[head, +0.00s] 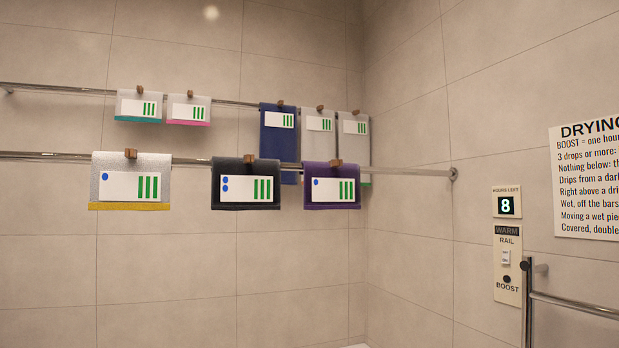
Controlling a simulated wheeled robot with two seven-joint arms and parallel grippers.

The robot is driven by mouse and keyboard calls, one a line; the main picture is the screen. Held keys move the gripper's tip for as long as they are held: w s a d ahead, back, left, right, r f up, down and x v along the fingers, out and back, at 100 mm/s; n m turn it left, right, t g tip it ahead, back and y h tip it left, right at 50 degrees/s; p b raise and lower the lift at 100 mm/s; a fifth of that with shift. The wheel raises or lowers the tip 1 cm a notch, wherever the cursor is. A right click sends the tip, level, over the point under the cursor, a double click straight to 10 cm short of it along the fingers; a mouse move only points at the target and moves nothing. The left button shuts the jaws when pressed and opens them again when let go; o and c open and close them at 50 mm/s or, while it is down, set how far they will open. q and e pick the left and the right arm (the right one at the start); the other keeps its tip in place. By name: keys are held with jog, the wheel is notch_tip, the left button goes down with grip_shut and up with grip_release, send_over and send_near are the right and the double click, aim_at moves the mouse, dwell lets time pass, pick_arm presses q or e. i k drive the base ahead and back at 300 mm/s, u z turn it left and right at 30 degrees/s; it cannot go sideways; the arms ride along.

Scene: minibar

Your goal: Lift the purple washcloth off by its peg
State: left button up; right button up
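The purple washcloth (326,201) hangs over the lower front rail, at the right end of the row. A brown peg (336,163) sits on its top edge at the rail. A white card (333,190) on its front shows one blue dot and several green bars. Neither of my grippers is in the head view, and nothing touches the cloth.
A black cloth (246,203) and a grey, yellow-edged cloth (131,205) share the front rail (400,172). Several cloths, one blue (277,146), hang on the rear rail (60,89). A control panel (507,265), sign (587,180) and side rail (575,305) are right.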

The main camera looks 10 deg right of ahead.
aim_at(334, 184)
jog(key=i, duration=0.85)
jog(key=z, duration=0.05)
